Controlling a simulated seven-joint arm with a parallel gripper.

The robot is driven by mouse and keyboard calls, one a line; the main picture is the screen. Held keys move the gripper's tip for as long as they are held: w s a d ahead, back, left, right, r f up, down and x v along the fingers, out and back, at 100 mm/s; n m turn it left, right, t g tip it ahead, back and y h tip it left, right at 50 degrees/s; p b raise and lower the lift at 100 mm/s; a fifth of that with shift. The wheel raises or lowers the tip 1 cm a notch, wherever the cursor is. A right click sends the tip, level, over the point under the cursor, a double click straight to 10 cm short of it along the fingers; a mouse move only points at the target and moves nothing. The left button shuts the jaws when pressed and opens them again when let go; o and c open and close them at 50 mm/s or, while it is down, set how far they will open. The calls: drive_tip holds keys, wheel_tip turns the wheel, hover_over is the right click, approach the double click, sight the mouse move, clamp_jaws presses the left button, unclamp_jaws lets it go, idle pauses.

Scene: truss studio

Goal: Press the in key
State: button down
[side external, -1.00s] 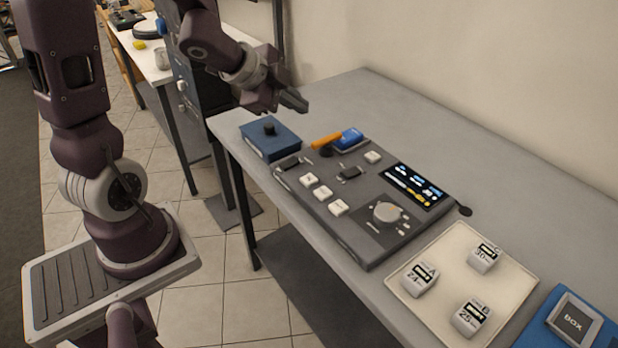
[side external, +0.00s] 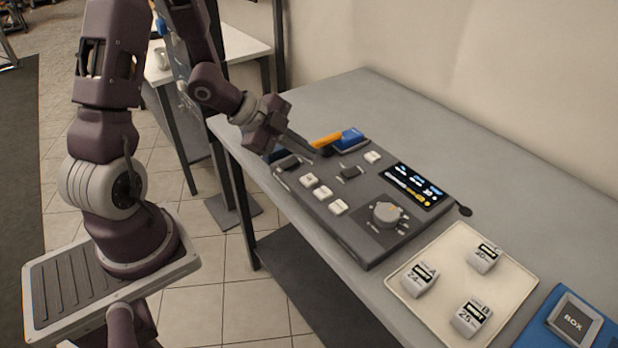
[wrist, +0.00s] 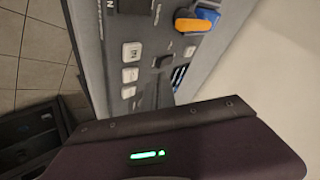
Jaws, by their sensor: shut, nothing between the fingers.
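The grey control panel (side external: 335,230) lies on the table. A dark key (side external: 288,162) sits at its near left corner. In the wrist view a dark key (wrist: 113,6) at the top edge carries partly cut-off white lettering ending in N; it appears to be the same key. Several white keys (side external: 323,193) run in a row beside it, and a second dark key (side external: 350,172) sits further in. My gripper (side external: 311,149) is shut and empty, above the panel's far left end, seemingly not touching it.
An orange-handled blue object (side external: 350,138) lies by the panel's far edge, close to my fingers. The panel has a round dial (side external: 386,213) and a lit display (side external: 412,186).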

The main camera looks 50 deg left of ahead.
sight(304, 179)
drive_tip(key=shift+f, duration=2.05)
idle(0.4)
drive_tip(key=shift+f, duration=0.4)
drive_tip(key=shift+f, duration=0.45)
idle(0.5)
drive_tip(key=shift+r, duration=0.85)
drive_tip(key=shift+r, duration=2.55)
